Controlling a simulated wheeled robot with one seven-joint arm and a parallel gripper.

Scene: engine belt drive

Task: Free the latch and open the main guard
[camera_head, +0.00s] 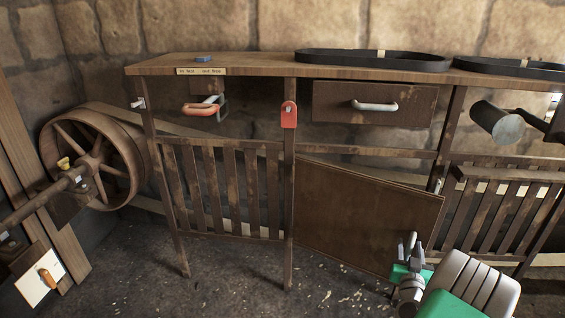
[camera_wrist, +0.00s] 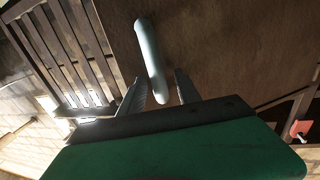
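The main guard, a brown board panel (camera_head: 365,210), hangs between two posts at the centre. Its top edge slopes down to the right, and its right side appears swung out from the frame. A small pale latch piece (camera_head: 438,186) sits on the right post, apart from my gripper. My gripper (camera_head: 411,246) is at the panel's lower right, by a pale bar handle (camera_wrist: 152,58). In the wrist view, my gripper's fingers (camera_wrist: 159,92) are spread, with the handle's near end between them and gaps showing on both sides. Part of the handle is hidden in the head view.
A slatted guard (camera_head: 222,185) is left of the panel, with a red tag (camera_head: 288,114) on the post between. A drawer (camera_head: 374,104) is above. A large wheel (camera_head: 95,160) stands at left. Black belts (camera_head: 372,60) lie on the bench top. The floor in front is clear.

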